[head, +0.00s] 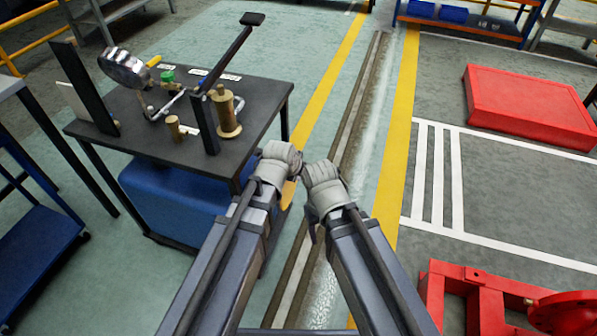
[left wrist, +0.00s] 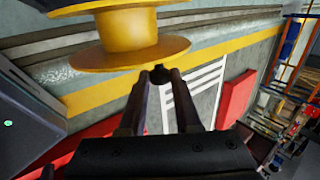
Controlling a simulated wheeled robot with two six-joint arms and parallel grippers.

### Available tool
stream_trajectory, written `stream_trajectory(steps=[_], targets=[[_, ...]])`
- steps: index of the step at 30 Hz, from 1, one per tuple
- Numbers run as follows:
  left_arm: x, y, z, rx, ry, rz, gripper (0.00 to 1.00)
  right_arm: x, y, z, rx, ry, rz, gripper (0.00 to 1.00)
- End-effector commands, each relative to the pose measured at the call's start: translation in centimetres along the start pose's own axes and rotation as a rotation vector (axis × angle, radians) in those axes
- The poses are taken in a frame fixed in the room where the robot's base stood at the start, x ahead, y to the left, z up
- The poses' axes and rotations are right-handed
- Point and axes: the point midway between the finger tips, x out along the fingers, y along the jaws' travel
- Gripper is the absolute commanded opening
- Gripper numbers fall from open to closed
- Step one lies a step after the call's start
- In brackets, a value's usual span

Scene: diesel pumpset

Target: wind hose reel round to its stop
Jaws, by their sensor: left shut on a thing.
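The hose reel is a yellow spool (left wrist: 135,35) with wide flanges, at the top of the left wrist view. In the head view only a small yellow sliver (head: 288,194) shows beside the bench, mostly hidden by my left gripper (head: 284,158). In the left wrist view the left gripper (left wrist: 160,76) is shut on a small dark knob just below the reel's near flange. How the knob joins the reel cannot be made out. My right gripper (head: 318,170) is close beside the left one; its fingers cannot be made out.
A dark bench (head: 255,100) with a lever, gauge and brass fittings stands left of the grippers, a blue tank (head: 165,200) beneath it. A red platform (head: 525,100) lies at right. A red frame (head: 450,285) stands at lower right. Floor ahead is clear.

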Motion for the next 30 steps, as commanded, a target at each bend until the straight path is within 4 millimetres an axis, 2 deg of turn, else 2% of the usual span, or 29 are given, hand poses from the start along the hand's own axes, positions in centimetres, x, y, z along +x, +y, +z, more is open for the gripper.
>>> stream_trajectory(steps=[9, 10, 17, 25, 30], targets=[[-0.04, 0.19, -0.05, 0.0, 0.001, 0.005, 0.0, 0.01, 0.0, 0.0, 0.0, 0.0, 0.0, 0.62], [-0.04, 0.18, -0.05, 0.0, 0.001, 0.005, 0.34, 0.01, 0.0, 0.0, 0.0, 0.0, 0.0, 0.62], [-0.04, 0.1, -0.04, 0.0, 0.001, 0.002, 0.6, 0.0, 0.0, 0.0, 0.0, 0.0, 0.0, 0.62], [-0.1, 0.03, -0.02, 0.0, 0.0, 0.001, 0.6, -0.08, 0.01, 0.01, 0.0, 0.0, 0.0, 0.62], [-0.96, -0.04, -0.01, 0.0, 0.0, 0.001, 0.6, -0.82, 0.08, 0.05, 0.0, 0.0, 0.0, 0.62]])
